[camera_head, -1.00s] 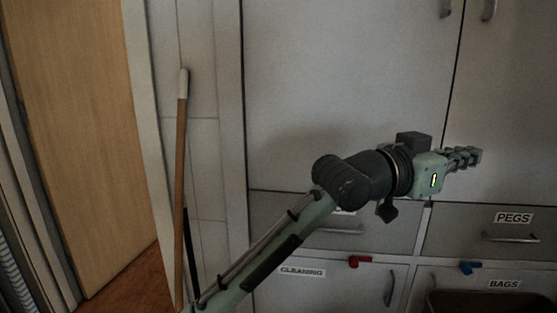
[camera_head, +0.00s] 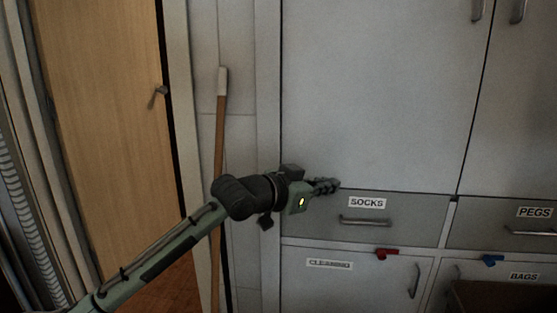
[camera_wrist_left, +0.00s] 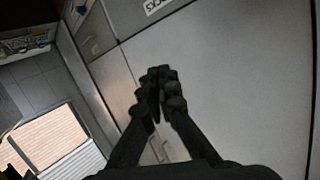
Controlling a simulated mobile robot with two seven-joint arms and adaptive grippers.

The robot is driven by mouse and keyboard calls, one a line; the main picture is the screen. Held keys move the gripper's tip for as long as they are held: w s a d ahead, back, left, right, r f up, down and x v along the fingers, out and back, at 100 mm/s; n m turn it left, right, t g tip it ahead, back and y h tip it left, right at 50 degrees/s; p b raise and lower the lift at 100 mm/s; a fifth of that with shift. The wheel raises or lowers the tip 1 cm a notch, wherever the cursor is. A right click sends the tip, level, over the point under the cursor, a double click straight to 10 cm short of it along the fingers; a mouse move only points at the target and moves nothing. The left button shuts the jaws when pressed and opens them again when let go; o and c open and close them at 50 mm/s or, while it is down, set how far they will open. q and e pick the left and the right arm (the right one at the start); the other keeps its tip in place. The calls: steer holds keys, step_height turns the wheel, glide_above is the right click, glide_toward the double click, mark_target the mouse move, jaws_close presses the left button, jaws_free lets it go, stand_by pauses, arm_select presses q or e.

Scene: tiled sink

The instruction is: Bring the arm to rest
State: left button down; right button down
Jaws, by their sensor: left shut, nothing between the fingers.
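My left arm comes in from the lower left in the head view. Its gripper (camera_head: 328,186) is in front of the cabinet, near the top left of the drawer labelled SOCKS (camera_head: 410,216). In the left wrist view the left gripper (camera_wrist_left: 160,76) has its dark fingers together with nothing between them. The pale cabinet door (camera_wrist_left: 235,80) fills much of the view behind it. I cannot tell the gap between the fingers and the cabinet front. My right gripper is not in view.
A wooden-handled pole (camera_head: 219,140) leans behind my arm at the left. A wooden door (camera_head: 100,110) stands further left. Red (camera_head: 386,253) and blue (camera_head: 491,260) items sit at the lower cabinet fronts. A brown box (camera_head: 495,298) is at the lower right.

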arm_select(q)
steer(key=w+a+f+n+t+y, duration=0.1)
steer(key=w+a+f+y, duration=0.15)
steer(key=a, duration=0.55)
steer(key=w+a+f+y, duration=0.1)
steer(key=w+a+f, duration=0.15)
steer(key=a, duration=0.55)
steer(key=s+a+f+n+g+y, duration=0.1)
steer(key=s+a+f+n+y, duration=0.15)
steer(key=a+f, duration=0.55)
steer(key=s+a+f+n+y, duration=0.1)
steer(key=s+a+f+y, duration=0.2)
steer(key=f, duration=0.8)
steer(key=s+a+f+n+g+y, duration=0.2)
steer(key=s+a+f+g+y, duration=0.15)
steer(key=s+a+f, duration=1.2)
steer(key=s+a+f+g+y, duration=0.2)
steer(key=s+a+f, duration=0.1)
steer(key=s+a, duration=0.4)
steer(key=s+a+f+g+y, duration=0.15)
steer(key=s+a+f, duration=0.35)
steer(key=s, duration=0.5)
steer(key=s+d+f+n+h, duration=0.1)
steer(key=d+f, duration=0.1)
steer(key=d, duration=0.6)
steer(key=s+d+f+n+h, duration=0.1)
steer(key=d+f+n+h, duration=0.1)
steer(key=d, duration=0.7)
steer(key=shift+s+d, duration=0.1)
